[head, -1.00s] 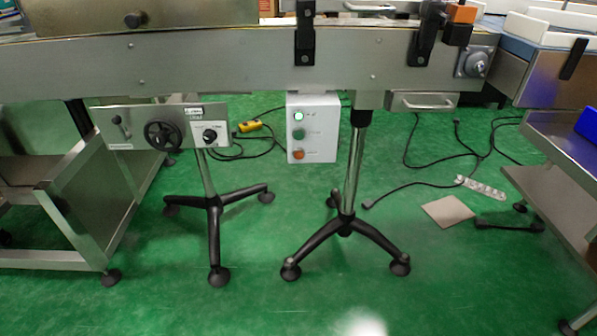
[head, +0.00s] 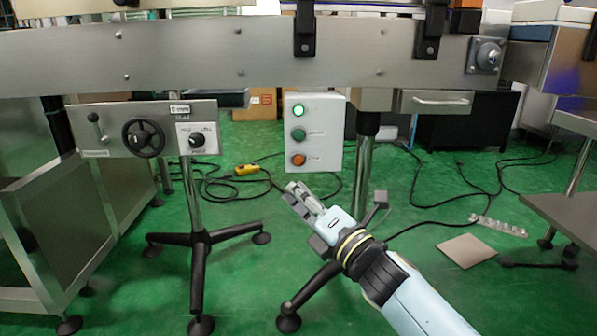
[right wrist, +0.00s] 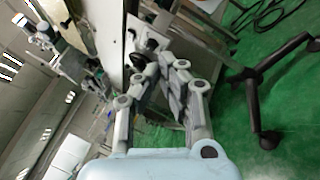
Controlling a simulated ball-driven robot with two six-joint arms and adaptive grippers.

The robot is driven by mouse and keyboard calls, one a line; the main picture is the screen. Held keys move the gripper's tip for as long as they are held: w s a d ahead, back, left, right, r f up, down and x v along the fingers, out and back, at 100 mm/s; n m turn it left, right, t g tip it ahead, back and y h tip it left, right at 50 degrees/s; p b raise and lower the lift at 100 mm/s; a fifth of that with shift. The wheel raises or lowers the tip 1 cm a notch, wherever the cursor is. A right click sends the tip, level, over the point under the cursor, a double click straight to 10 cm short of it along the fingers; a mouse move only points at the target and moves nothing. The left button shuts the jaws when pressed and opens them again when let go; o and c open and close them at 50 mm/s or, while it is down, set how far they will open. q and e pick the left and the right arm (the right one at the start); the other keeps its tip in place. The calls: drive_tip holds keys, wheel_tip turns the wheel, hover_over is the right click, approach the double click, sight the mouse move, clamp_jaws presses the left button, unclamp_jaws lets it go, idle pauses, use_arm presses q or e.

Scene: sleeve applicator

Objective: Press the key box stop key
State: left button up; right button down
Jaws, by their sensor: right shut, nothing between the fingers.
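The key box (head: 335,125) is a pale grey box hanging below the conveyor in the head view. Its front has a lit green lamp (head: 299,110) on top, a green key (head: 298,135) in the middle and an orange stop key (head: 298,160) at the bottom. My right gripper (head: 296,192) is shut and empty. In the picture its tips are just below the key box, apart from the stop key; I cannot tell the depth between them. Its fingers also show together in the right wrist view (right wrist: 168,62). My left gripper is not in view.
The conveyor (head: 200,60) spans the head view above the key box. A handwheel panel (head: 110,115) stands to the left on a tripod stand. A metal post (head: 363,165) is right of the box.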

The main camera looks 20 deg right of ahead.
sight(299, 160)
drive_tip(key=shift+w, duration=0.15)
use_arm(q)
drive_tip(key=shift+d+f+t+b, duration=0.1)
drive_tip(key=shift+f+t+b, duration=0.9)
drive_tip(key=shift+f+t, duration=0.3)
use_arm(e)
drive_tip(key=w+d, duration=0.2)
drive_tip(key=w, duration=0.6)
drive_tip(key=shift+d, duration=0.25)
drive_tip(key=shift+w, duration=0.1)
drive_tip(key=shift+w, duration=0.1)
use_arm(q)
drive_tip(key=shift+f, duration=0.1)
use_arm(e)
drive_tip(key=shift+w+d, duration=0.15)
drive_tip(key=shift+w, duration=0.15)
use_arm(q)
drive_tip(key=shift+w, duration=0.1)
